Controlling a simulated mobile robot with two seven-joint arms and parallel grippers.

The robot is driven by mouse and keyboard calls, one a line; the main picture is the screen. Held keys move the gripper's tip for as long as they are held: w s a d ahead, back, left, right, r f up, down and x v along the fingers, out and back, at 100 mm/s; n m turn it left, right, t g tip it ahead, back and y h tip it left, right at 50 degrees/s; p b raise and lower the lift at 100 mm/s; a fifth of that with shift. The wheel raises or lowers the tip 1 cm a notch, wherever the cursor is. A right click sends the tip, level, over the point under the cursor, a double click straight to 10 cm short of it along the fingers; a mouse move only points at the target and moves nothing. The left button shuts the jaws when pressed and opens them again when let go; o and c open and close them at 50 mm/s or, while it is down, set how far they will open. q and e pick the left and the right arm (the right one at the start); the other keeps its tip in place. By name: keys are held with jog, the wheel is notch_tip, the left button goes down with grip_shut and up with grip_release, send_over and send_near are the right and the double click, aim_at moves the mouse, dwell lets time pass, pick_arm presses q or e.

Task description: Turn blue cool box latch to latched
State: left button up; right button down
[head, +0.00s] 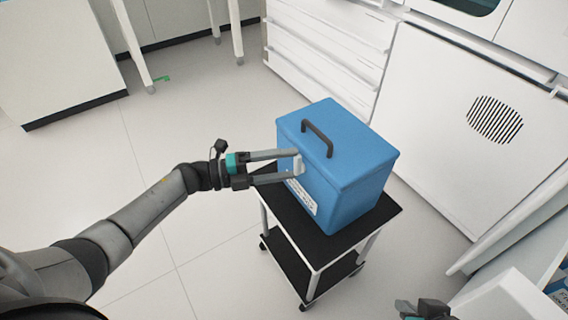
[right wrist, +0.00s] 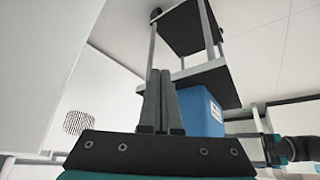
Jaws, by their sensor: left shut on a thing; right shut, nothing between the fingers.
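The blue cool box (head: 345,165) stands closed on a small black-topped trolley, with a dark handle (head: 317,137) on its lid. Its white latch (head: 298,164) is on the front face, near the lid's edge. My left gripper (head: 290,165) reaches in from the left and is shut on the latch, one finger above and one below. The fingers partly hide the latch, so I cannot tell its exact angle. My right gripper (right wrist: 159,100) is shut and empty; in the head view only a part of it shows at the bottom right. The cool box also shows in the right wrist view (right wrist: 200,112).
The trolley (head: 330,247) has a lower shelf and wheels. White drawers (head: 330,50) stand behind it, and a white cabinet with a round vent (head: 440,125) stands to the right. A white bench with legs is at the top left.

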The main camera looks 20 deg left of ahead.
pick_arm(q)
jog(key=o, duration=1.2)
jog(key=shift+o, duration=0.2)
jog(key=p+v, duration=0.1)
jog(key=v, duration=1.4)
jog(key=shift+a, duration=0.15)
pick_arm(e)
jog(key=shift+s+d+f+g+h, duration=0.3)
jog(key=shift+s+d+f+g, duration=0.3)
jog(key=shift+d+f+g, duration=0.15)
